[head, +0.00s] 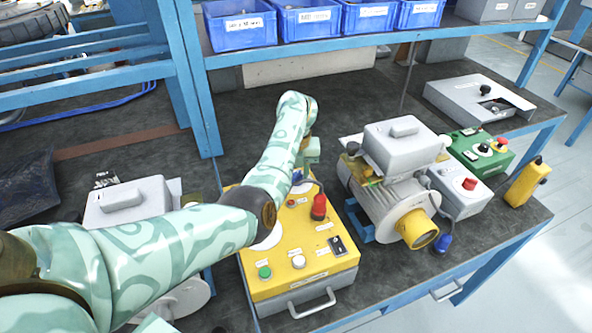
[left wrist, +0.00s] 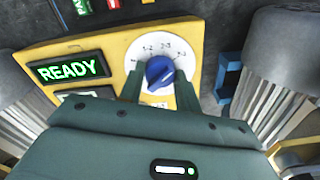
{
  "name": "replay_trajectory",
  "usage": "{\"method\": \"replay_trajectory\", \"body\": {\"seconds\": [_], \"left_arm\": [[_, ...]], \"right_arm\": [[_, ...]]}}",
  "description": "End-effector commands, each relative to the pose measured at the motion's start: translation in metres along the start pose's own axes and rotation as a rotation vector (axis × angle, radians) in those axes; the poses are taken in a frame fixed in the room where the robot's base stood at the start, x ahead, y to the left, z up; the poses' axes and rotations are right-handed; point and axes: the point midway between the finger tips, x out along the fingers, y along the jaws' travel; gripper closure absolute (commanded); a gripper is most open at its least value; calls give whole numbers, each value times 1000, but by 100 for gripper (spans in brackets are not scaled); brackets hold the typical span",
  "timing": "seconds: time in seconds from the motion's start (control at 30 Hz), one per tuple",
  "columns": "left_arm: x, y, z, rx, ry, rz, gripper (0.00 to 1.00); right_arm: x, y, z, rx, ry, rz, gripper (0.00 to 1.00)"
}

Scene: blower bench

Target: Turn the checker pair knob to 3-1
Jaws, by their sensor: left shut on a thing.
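The checker is a yellow box (head: 300,265) on the bench in the head view, with lamps, buttons and a front handle. Its pair knob (left wrist: 159,72) is blue and sits on a white round dial (left wrist: 181,50) in the left wrist view. The dial carries labels including 1-2 and 2-3; the knob's exact setting is hard to read. My left gripper (left wrist: 158,88) has a dark finger on each side of the knob and is shut on it. My right gripper is not in view.
A green READY display (left wrist: 70,70) is lit on the checker. A motor blower (head: 385,200) stands close to its right. A grey-lidded unit (head: 128,203) is at left. Blue bins (head: 240,27) line the shelf above. A green box (head: 480,150) stands further right.

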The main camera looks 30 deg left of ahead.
Motion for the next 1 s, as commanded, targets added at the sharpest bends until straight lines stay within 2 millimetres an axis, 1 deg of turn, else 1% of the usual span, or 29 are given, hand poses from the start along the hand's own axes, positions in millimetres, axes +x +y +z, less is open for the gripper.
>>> {"method": "replay_trajectory", "body": {"seconds": [0.1, 0.33, 0.87, 0.9, 0.97, 1.0], "left_arm": [[-2, -1, 0, 67, 0, -2, 90], [0, 0, 0, 150, 0, -1, 90], [0, 0, 0, 179, 0, 0, 90], [0, 0, 0, 179, 0, 0, 61], [0, 0, 0, 178, 0, 0, 45], [0, 0, 0, 178, 0, 0, 45]], "right_arm": [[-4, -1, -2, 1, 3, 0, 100], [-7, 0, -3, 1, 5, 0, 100], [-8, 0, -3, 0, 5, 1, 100], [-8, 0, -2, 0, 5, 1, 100], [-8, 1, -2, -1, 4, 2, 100], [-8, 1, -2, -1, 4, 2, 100]]}}
